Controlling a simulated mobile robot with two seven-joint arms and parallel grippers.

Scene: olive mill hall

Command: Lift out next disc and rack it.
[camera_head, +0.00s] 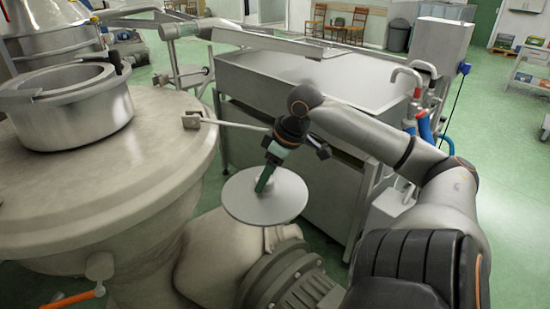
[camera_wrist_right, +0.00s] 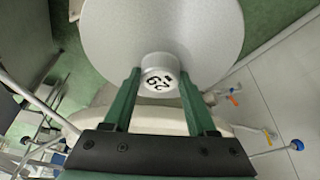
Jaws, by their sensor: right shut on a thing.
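My right gripper (camera_head: 262,186) is shut on the small hub of a flat grey disc (camera_head: 285,200). The disc hangs in the air, wide face up, over the machine's motor housing and to the right of the big machine top. In the right wrist view the green fingers (camera_wrist_right: 160,88) stand on both sides of the white hub (camera_wrist_right: 158,66), which carries a dark number, seen turned. The pale disc (camera_wrist_right: 205,30) spreads out behind it. A round metal bowl (camera_head: 75,124) stands on the machine top, at left; its inside is mostly hidden. My left gripper is not in view.
The broad machine top (camera_head: 130,180) fills the left. A thin metal rod with a block (camera_head: 190,121) crosses toward my right gripper. A steel basin (camera_head: 300,85) stands behind the arm. The ribbed motor (camera_head: 290,280) lies below the disc, and an orange handle (camera_head: 75,299) at lower left.

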